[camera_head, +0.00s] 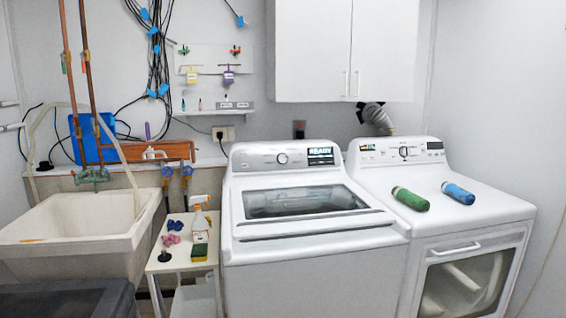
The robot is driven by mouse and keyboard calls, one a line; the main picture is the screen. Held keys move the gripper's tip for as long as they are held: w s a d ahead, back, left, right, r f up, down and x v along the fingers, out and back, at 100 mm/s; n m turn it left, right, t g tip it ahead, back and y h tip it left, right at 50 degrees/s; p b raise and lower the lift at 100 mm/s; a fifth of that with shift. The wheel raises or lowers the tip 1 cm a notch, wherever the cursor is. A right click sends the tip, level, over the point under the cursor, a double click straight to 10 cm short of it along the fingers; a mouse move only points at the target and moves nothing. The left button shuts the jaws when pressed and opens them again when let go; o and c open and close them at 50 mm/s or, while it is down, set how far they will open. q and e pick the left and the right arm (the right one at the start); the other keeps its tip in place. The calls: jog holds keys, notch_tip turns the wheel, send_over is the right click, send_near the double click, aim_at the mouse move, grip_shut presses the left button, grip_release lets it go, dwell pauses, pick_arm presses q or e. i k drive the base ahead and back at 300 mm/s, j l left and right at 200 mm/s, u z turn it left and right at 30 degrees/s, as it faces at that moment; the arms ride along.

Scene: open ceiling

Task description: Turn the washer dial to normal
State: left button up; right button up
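The washer (310,262) is a white top-loading machine in the middle of the head view, with its lid (300,201) closed. Its dial (283,158) is a small round knob on the grey control panel, left of a dark display (320,156). The marking that the dial points to is too small to read. Neither of my grippers is in view.
A white dryer (470,215) stands right of the washer with a green bottle (410,199) and a blue bottle (458,193) lying on top. Left of the washer are a narrow cart (172,263) and a utility sink (80,232). Cabinets (312,50) hang above.

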aim_at(282, 158)
jog(key=i+j, duration=0.2)
jog(key=i, duration=0.2)
jog(key=i+j+u, duration=0.15)
jog(key=i+u, duration=0.15)
jog(key=u, duration=0.15)
jog(key=i+u, duration=0.3)
jog(key=u, duration=0.15)
